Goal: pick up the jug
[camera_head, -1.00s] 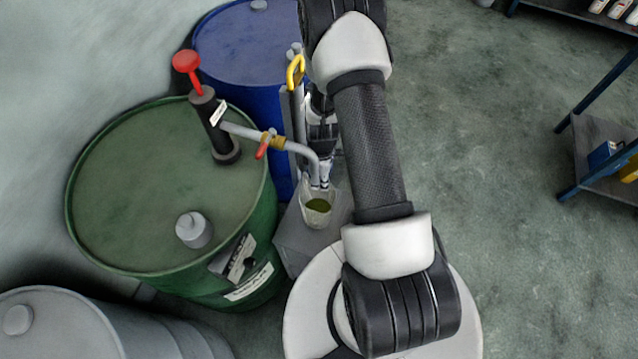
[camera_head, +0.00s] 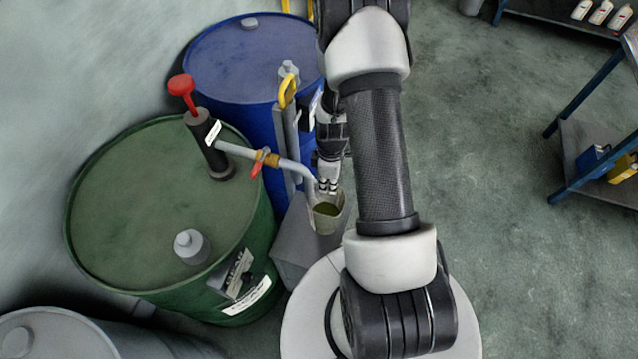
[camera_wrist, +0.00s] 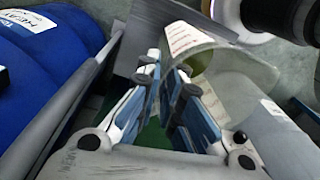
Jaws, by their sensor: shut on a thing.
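The jug (camera_head: 328,222) is a clear cup with greenish oil inside, below the bent end of the drum pump's spout (camera_head: 306,178). It also shows in the wrist view (camera_wrist: 240,85), tilted in the picture, with a printed label. My gripper (camera_head: 327,187) comes from behind the jug and is shut on it at its far side. In the wrist view my gripper (camera_wrist: 165,88) has its two fingers close together against the jug's near side. The exact grip point, likely at the handle, is hidden by the fingers.
A green drum (camera_head: 140,215) with the red-handled pump (camera_head: 182,86) stands at left. A blue drum (camera_head: 255,70) stands behind, a grey drum (camera_head: 60,340) at front left. A grey stand (camera_head: 300,250) is under the jug. A shelf (camera_head: 598,165) stands at right; floor between is clear.

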